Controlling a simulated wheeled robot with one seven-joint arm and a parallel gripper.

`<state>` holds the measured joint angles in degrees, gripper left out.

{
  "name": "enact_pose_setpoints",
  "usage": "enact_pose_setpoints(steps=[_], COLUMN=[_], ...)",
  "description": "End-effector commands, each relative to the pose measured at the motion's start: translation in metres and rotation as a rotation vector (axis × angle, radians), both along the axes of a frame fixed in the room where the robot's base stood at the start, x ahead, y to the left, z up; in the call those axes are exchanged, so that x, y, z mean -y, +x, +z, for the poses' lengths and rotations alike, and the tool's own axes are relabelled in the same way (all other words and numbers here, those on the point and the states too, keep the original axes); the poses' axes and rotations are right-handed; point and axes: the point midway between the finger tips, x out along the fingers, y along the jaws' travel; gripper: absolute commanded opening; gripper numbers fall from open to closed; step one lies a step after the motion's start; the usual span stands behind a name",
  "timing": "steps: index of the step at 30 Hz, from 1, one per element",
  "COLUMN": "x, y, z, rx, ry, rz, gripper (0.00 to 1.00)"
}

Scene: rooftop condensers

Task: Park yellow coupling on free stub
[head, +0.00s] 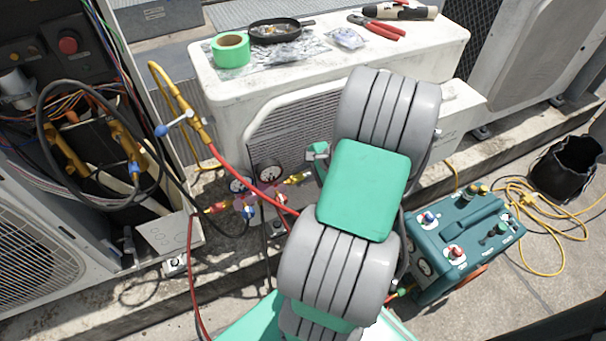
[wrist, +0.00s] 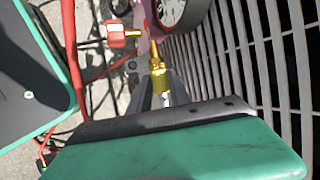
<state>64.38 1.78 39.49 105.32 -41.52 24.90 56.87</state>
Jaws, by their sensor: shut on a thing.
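My gripper (wrist: 163,98) is shut on a brass-yellow coupling (wrist: 158,76), which shows between the fingertips in the wrist view. A thinner brass stem (wrist: 154,52) runs from the coupling toward the manifold; I cannot tell whether the two are joined or only in line. In the head view, the gauge manifold (head: 246,204) with its two dials stands before the white condenser's grille, left of my arm. Yellow fittings (head: 297,178) show at its right end beside my gripper. My arm hides most of my gripper there. I cannot single out the free stub.
A red knob (wrist: 118,36) and a gauge (wrist: 178,8) are close to the coupling. A red hose (head: 245,178) crosses in front of the manifold. The grille (wrist: 255,60) lies close on the right. A teal machine (head: 455,240) stands on the ground at right, beside a yellow cord (head: 530,245).

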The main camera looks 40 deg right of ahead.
Motion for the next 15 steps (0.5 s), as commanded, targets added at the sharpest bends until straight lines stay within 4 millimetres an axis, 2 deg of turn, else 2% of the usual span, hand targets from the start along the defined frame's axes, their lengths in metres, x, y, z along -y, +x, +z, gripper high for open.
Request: enact_pose_setpoints(steps=[9, 10, 15], x=[-0.0026, -0.0027, -0.0022], y=[0.0007, 0.0007, 0.0005], z=[0.0, 0.0, 0.0], rx=[0.0, 0.0, 0.0], ry=[0.001, 0.001, 0.001], rz=[0.002, 0.002, 0.001], gripper=[0.0, 0.25, 0.39])
